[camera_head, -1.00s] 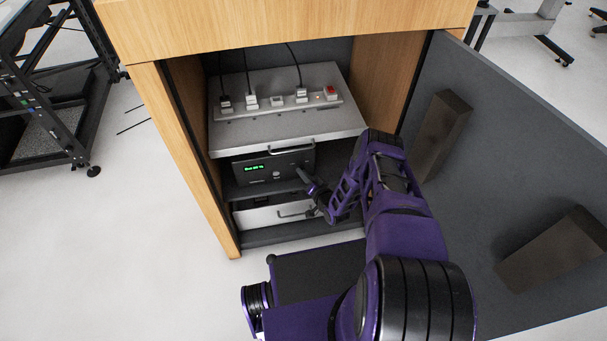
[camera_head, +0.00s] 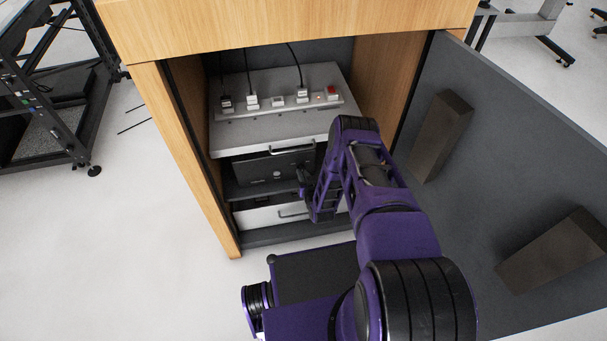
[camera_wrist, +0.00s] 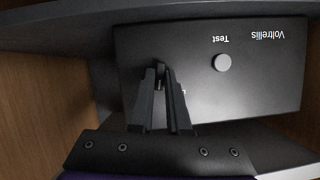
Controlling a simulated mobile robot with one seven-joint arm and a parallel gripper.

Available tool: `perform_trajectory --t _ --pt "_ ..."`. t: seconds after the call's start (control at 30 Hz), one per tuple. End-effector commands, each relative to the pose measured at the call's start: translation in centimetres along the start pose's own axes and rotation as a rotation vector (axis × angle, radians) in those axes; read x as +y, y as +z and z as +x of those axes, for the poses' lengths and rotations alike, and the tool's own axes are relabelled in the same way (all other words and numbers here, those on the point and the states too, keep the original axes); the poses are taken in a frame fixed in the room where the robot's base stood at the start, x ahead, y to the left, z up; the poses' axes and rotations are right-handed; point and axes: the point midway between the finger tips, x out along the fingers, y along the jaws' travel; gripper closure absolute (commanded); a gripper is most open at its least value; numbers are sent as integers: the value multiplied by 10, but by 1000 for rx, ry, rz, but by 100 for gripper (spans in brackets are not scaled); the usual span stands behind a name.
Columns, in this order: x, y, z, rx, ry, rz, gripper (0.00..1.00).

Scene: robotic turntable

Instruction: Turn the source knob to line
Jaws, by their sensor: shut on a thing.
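A black device (camera_head: 248,170) sits on a shelf inside the open cabinet; its front panel (camera_wrist: 205,100) fills much of the wrist view, upside down, with the words Voltrellis and Test. My gripper (camera_wrist: 161,75) has its two dark fingers nearly together at the panel, shut on a small dark knob (camera_wrist: 161,77), taken as the source knob. The fingers hide most of this knob, its pointer and nearly all its lettering. A round light-grey knob (camera_wrist: 223,62) by the word Test stands apart from the fingers. In the head view my gripper (camera_head: 303,180) is at the device's right side.
A grey shelf (camera_head: 240,138) with a handle and a power strip (camera_head: 265,110) lies just above the device. A light drawer front (camera_head: 260,217) is below. The grey door (camera_head: 490,160) stands open at the right.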

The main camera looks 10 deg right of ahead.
Motion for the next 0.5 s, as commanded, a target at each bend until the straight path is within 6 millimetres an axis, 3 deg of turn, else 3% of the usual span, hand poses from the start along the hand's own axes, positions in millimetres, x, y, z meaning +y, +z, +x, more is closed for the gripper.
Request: perform_trajectory --t 0.5 --pt "-6 1 1 2 183 -455 100"
